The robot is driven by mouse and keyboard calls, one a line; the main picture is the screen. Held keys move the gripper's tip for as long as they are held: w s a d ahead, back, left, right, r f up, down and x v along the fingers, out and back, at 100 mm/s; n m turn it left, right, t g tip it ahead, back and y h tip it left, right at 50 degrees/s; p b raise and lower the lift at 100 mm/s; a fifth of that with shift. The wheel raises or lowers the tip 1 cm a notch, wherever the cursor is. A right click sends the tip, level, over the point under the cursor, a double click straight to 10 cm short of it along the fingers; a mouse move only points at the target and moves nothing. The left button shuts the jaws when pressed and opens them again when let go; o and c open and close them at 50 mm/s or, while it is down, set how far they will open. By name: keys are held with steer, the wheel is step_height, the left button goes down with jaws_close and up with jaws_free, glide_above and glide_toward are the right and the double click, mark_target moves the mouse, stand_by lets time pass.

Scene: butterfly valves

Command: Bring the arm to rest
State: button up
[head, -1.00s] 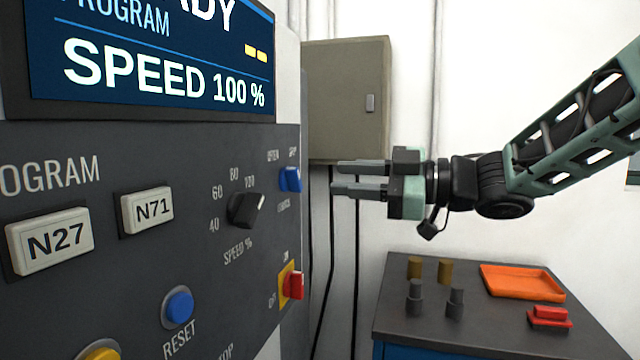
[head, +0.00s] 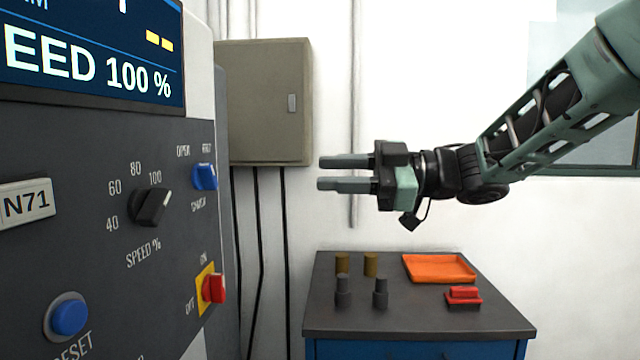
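My gripper (head: 322,173) is in the head view, right of the control panel, pointing left. Its two grey fingers are parallel with a clear gap between them, and nothing is between them. It hangs in free air above the workbench and in front of the white wall, apart from the panel. My arm (head: 560,110) reaches in from the upper right, bent down to the wrist.
The control panel (head: 110,260) fills the left side, with a speed knob (head: 151,207), a blue switch (head: 204,177) and a red switch (head: 214,288). A grey wall cabinet (head: 262,105) is behind.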

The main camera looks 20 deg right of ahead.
steer(key=w+a+f+m+t+h, duration=0.4)
steer(key=f+m+t+h, duration=0.1)
steer(key=f+m+h, duration=0.15)
steer(key=s+f+m+g+h, duration=0.2)
steer(key=s+f+m+h, duration=0.3)
steer(key=f, duration=0.5)
steer(key=s+f+g+h, duration=0.2)
steer(key=s+f+g, duration=0.2)
steer(key=s, duration=0.7)
steer(key=s+d+f+m+g+h, duration=0.1)
steer(key=s+f+g+h, duration=0.2)
steer(key=s, duration=0.9)
step_height(320, 180, down, 5)
steer(key=shift+r+g, duration=0.1)
steer(key=shift+g, duration=1)
steer(key=shift+s, duration=0.1)
